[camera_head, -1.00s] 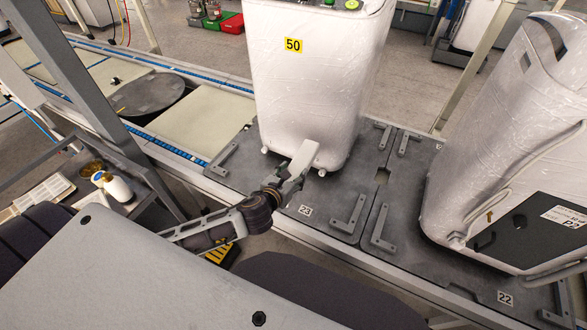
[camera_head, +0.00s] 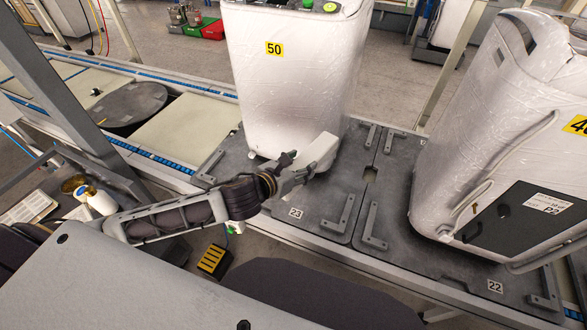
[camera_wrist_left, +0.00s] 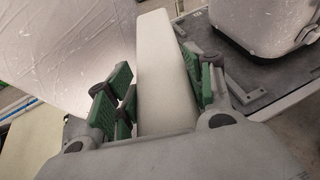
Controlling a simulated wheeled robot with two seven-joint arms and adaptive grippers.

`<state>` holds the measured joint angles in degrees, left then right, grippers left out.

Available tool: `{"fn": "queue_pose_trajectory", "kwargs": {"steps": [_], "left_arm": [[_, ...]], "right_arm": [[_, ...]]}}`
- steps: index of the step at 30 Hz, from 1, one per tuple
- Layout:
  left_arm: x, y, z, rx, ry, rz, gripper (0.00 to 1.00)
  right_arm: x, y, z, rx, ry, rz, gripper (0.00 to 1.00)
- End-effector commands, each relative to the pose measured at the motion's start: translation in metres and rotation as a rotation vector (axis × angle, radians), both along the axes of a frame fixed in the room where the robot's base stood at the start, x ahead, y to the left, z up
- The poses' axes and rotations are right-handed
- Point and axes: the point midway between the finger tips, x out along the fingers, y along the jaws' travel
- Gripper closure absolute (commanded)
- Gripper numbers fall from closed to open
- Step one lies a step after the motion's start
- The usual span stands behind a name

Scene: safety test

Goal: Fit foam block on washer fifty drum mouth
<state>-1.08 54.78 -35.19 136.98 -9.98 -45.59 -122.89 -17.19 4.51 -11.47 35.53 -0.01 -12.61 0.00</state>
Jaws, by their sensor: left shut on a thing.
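The wrapped white washer with the yellow 50 label (camera_head: 295,75) stands upright on the dark plate marked 23. Its drum mouth does not show in these views. My left gripper (camera_head: 300,165) is shut on the white foam block (camera_head: 318,150), in front of the washer's lower part. In the left wrist view the foam block (camera_wrist_left: 163,75) lies lengthwise between the green finger pads (camera_wrist_left: 160,95) and points away from the wrist. The washer also fills the upper left of that view (camera_wrist_left: 65,40). I cannot tell whether the block touches the washer. My right gripper is not in view.
A second wrapped washer (camera_head: 490,110) stands at right on plate 22. Grey L-shaped brackets (camera_head: 340,215) rise from the plates. A conveyor with a dark turntable (camera_head: 132,105) runs at left. A small shelf with a white bottle (camera_head: 98,198) stands at lower left.

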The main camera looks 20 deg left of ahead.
Motion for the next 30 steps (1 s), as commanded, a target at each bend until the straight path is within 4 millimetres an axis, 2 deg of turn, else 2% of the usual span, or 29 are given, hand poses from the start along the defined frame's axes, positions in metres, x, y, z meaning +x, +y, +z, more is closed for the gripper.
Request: {"fn": "queue_pose_trajectory", "kwargs": {"steps": [30], "left_arm": [[-0.003, -0.045, 0.067, 0.000, -0.003, -0.210, 0.62]], "right_arm": [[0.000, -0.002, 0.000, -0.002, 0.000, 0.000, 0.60]]}}
